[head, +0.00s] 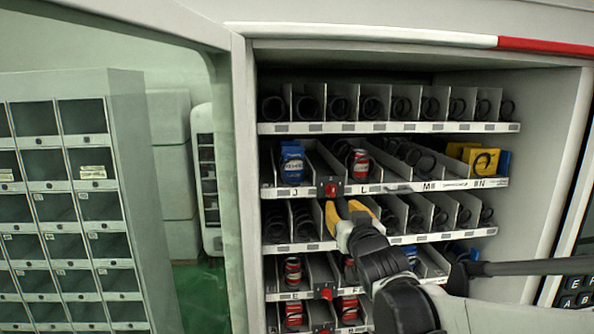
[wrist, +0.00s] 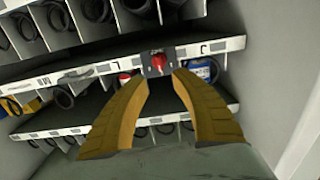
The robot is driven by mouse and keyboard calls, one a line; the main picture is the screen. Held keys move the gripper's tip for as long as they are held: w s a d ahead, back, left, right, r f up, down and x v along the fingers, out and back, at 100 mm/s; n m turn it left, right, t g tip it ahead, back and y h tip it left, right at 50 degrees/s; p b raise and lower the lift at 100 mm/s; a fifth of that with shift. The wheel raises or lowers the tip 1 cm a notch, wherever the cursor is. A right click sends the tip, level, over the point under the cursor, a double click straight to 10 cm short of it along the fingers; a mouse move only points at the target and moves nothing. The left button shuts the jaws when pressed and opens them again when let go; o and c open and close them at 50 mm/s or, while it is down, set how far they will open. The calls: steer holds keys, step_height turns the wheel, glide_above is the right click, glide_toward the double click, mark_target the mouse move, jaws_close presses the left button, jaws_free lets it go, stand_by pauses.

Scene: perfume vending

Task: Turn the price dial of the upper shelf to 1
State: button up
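The red price dial (head: 331,188) sits on a small dark plate on the front rail of the upper of the stocked shelves, between the letters J and L. It also shows in the wrist view (wrist: 157,60), centred just beyond my fingertips. Its setting is too small to read. My gripper (head: 344,205) has yellow fingers spread apart, just below and in front of the dial in the head view. In the wrist view my gripper (wrist: 160,75) is open, with a fingertip on either side of the dial. I cannot tell whether either finger touches it.
The shelf rail (head: 400,187) runs beside the dial. A blue pack (head: 292,163) and a red can (head: 360,165) stand behind it. Another red dial (head: 326,293) is on a lower shelf. The cabinet's side walls and spiral coils bound the space.

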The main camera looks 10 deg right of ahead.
mark_target(333, 192)
steer(key=w, duration=1.1)
steer(key=shift+d+r+p, duration=0.1)
steer(key=shift+p, duration=0.25)
jaws_close()
